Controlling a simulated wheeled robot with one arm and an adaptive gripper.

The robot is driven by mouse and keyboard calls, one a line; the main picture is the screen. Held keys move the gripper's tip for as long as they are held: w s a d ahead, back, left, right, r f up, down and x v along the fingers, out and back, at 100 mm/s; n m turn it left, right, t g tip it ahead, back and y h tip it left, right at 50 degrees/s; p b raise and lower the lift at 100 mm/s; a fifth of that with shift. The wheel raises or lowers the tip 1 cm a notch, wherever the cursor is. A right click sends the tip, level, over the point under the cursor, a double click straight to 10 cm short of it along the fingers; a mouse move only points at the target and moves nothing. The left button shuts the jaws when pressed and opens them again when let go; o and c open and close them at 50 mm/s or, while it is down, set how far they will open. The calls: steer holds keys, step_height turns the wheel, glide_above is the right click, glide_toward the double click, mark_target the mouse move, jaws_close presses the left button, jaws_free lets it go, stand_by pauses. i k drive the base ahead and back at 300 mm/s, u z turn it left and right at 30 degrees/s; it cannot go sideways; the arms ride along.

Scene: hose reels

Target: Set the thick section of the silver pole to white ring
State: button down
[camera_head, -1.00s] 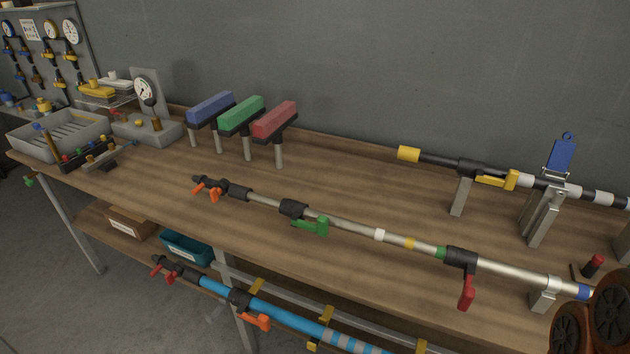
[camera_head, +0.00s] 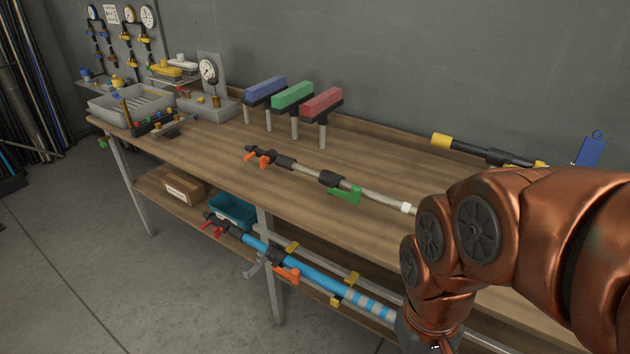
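The silver pole (camera_head: 306,169) lies lengthwise above the wooden bench. Its left end has a black fitting with an orange lever (camera_head: 262,158), and farther right is a black clamp (camera_head: 332,180) with a green lever (camera_head: 345,194). The white ring (camera_head: 407,208) shows on the silver tube, just left of my copper-coloured arm. My arm hides the pole to the right of the ring, including its thick section. My gripper is not in view; the arm bends down past the lower right edge of the picture.
Blue, green and red blocks (camera_head: 321,102) stand on posts at the back. A grey tray (camera_head: 128,104) and a gauge stand (camera_head: 208,80) are at the left.

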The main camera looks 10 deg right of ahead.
mark_target(326, 178)
steer(key=k, duration=0.6)
steer(key=u, duration=0.95)
steer(key=i, duration=1.65)
steer(key=z, duration=0.95)
